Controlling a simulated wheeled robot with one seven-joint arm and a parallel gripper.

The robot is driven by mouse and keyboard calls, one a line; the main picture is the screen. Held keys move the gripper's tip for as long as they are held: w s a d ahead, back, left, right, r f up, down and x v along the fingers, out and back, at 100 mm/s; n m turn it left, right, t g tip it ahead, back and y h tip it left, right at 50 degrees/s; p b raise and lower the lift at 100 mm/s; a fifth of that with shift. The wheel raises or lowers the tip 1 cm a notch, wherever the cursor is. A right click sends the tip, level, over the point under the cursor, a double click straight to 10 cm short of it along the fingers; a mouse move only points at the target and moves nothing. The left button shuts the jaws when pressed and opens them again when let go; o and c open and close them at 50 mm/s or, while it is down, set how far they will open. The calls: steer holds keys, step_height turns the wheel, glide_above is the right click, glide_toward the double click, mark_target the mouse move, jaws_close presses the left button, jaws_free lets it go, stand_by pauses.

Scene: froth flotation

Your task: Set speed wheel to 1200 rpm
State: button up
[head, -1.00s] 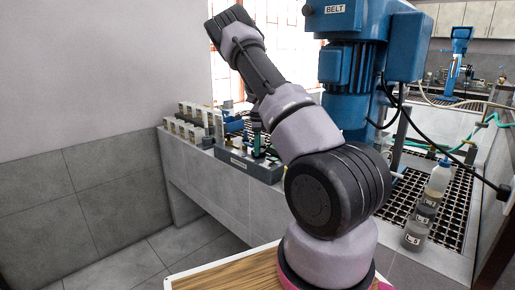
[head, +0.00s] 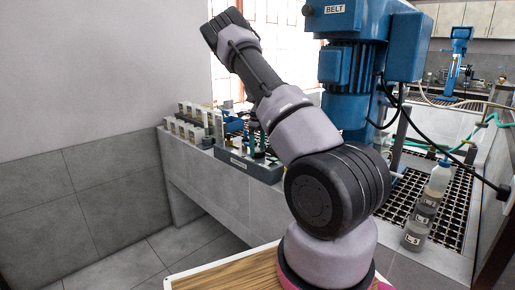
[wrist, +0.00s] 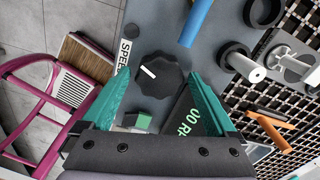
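The speed wheel is a black scalloped knob (wrist: 161,76) with a white marker bar pointing to the upper left, on a grey panel (wrist: 160,25) in the wrist view. A white label (wrist: 123,57) starting "SPE" is beside it. A dark display (wrist: 187,122) shows green characters, partly hidden, reading about "00 R". My gripper (wrist: 159,80) is open, with a teal finger on each side of the wheel in the picture; no contact is visible, and I cannot tell the depth between them. In the head view the gripper is hidden.
A green switch (wrist: 138,120) sits near my left finger. A blue tube (wrist: 195,22) rises near the wheel. Grating with fittings lies right. A blue machine marked BELT (head: 350,60) stands behind my arm, and bottles (head: 437,180) stand right.

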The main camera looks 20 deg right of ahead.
mark_target(257, 149)
step_height(257, 149, up, 11)
stand_by(0.7)
steer(key=shift+f, duration=0.1)
